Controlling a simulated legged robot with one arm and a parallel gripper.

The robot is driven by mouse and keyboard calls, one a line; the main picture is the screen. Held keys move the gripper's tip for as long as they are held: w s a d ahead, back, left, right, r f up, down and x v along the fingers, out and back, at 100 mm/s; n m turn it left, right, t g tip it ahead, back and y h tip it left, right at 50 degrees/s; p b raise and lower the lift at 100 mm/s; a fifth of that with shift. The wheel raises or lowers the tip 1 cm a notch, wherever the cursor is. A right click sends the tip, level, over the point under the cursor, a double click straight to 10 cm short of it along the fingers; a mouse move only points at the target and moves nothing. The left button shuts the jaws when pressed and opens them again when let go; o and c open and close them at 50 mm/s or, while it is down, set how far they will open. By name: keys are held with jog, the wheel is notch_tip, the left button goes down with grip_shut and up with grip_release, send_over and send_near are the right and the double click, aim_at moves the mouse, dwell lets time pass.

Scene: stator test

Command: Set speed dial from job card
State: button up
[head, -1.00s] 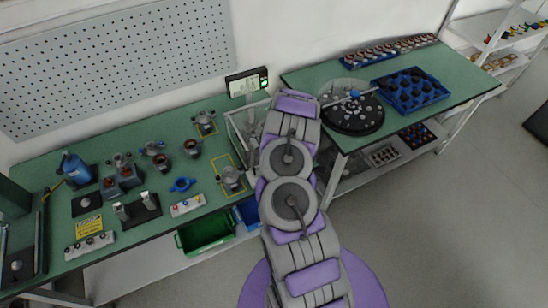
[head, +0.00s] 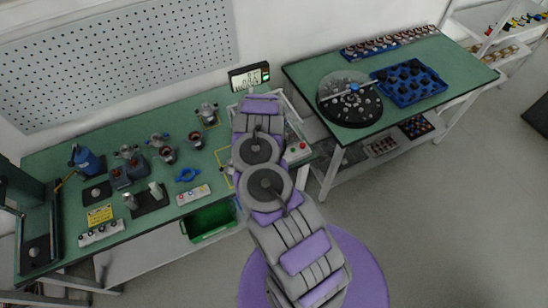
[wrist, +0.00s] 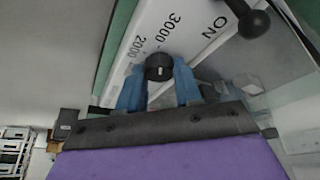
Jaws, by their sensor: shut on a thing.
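In the wrist view, the two blue fingers of my gripper (wrist: 158,84) are shut on a small black dial (wrist: 159,66) with a light mark on its face. The dial sits on a white panel (wrist: 135,40) printed with "2000", "3000" and "ON". A black ball-shaped knob (wrist: 254,23) stands by the "ON" print. In the head view, my arm hides the gripper and dial. A small display (head: 249,78) stands behind my arm; its text is too small to read. I cannot make out a job card.
A clear-walled test station with a red button (head: 303,146) stands right of my arm. The right bench holds a round black plate (head: 348,111) and a blue tray (head: 408,97).

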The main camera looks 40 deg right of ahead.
jog(key=shift+w+m+b, duration=0.1)
jog(key=shift+m+b, duration=0.4)
jog(key=shift+b, duration=0.1)
jog(key=o, duration=0.8)
jog(key=shift+a, duration=0.1)
jog(key=shift+c, duration=0.2)
jog(key=shift+r, duration=0.15)
jog(key=v, duration=1.7)
jog(key=shift+w+a, duration=0.2)
jog(key=shift+w, duration=0.1)
jog(key=shift+w, duration=0.1)
